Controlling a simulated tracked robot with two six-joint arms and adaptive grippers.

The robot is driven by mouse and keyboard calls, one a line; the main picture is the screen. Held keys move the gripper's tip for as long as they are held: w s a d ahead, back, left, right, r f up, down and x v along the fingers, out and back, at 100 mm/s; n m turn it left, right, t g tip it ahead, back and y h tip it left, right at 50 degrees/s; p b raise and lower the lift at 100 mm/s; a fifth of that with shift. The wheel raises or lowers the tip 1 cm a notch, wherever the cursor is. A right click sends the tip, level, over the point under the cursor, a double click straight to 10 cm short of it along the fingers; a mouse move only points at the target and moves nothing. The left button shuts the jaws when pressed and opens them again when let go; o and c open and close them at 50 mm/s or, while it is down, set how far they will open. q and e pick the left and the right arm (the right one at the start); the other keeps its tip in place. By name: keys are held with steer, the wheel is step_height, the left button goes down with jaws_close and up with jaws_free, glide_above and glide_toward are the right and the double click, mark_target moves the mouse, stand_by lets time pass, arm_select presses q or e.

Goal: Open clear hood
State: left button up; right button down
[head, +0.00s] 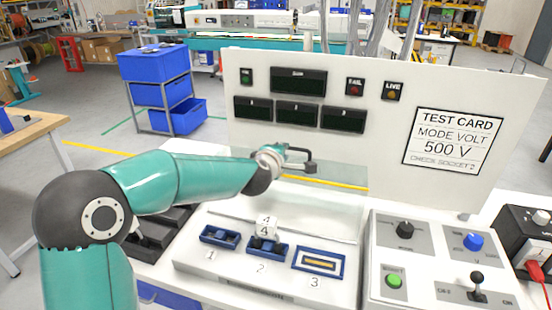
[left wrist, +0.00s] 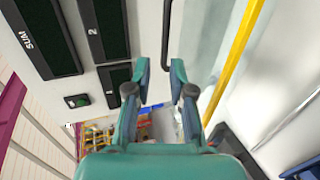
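The yellow strip also crosses the left wrist view (left wrist: 233,55). My left gripper (head: 300,158) is at the hood's upper edge, beside a dark bar or handle that partly merges with it in the head view. In the left wrist view my left gripper (left wrist: 159,82) has its fingers apart with nothing between them. A thin dark bar (left wrist: 166,35) lies just beyond the fingertips; contact cannot be told. My right gripper is not in view.
Blue numbered sockets (head: 318,262) sit on the bench, with a white block marked 4 (head: 266,226) at socket 2. A control box (head: 432,262) with knobs, a green button and a switch stands right. The upright display panel (head: 400,95) rises behind the hood.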

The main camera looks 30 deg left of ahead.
arm_select(q)
steer(key=v, duration=0.6)
steer(key=shift+s, duration=0.25)
